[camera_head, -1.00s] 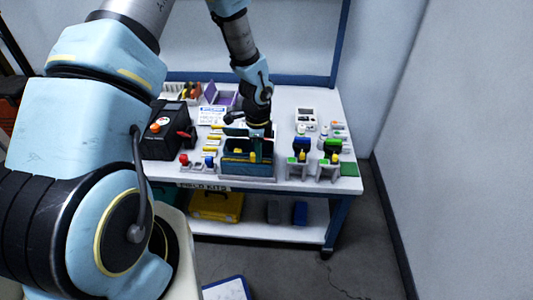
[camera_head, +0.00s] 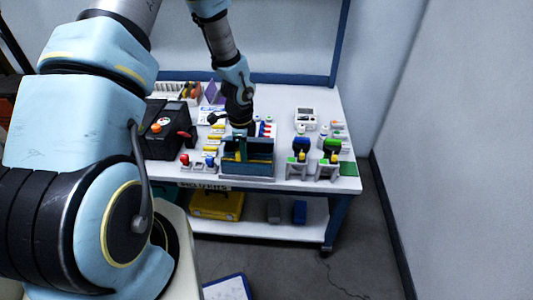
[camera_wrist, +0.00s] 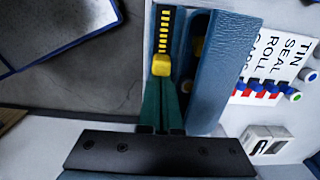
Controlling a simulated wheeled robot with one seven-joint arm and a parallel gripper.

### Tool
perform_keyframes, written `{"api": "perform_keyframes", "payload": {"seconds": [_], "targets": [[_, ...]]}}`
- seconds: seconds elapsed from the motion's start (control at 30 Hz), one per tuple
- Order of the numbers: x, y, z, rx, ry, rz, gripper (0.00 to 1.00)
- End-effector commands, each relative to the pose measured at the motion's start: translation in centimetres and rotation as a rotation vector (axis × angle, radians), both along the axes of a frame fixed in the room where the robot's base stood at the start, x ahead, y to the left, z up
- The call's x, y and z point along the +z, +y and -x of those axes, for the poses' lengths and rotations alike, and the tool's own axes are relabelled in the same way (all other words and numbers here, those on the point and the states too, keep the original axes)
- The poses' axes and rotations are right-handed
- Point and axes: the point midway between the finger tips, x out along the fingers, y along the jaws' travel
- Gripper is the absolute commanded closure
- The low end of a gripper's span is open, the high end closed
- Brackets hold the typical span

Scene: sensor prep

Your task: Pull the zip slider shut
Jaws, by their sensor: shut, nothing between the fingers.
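A blue pouch (camera_head: 262,168) stands near the front edge of the table. The wrist view shows one padded blue wall of the pouch (camera_wrist: 228,65) and a strip of yellow zip teeth (camera_wrist: 165,30) beside it. A yellow zip slider (camera_wrist: 162,64) sits at the lower end of the visible teeth. My gripper (camera_wrist: 164,90) is shut, with its green fingers right by the slider and nothing between them. I cannot tell whether a finger touches the slider. In the head view my gripper (camera_head: 240,136) is over the left part of the pouch, and the slider is hard to make out.
A black device (camera_head: 165,132) with a red handle stands left of the pouch. Stands with green and blue tops (camera_head: 328,160) are to its right. A printed card (camera_wrist: 280,60) with red and blue pieces lies behind.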

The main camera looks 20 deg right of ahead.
Motion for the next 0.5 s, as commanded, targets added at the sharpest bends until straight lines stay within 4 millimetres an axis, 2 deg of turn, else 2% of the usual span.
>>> {"api": "perform_keyframes", "payload": {"seconds": [0.5], "targets": [[0.0,2.4,-1.1,0.002,0.001,-0.003,1.0]]}}
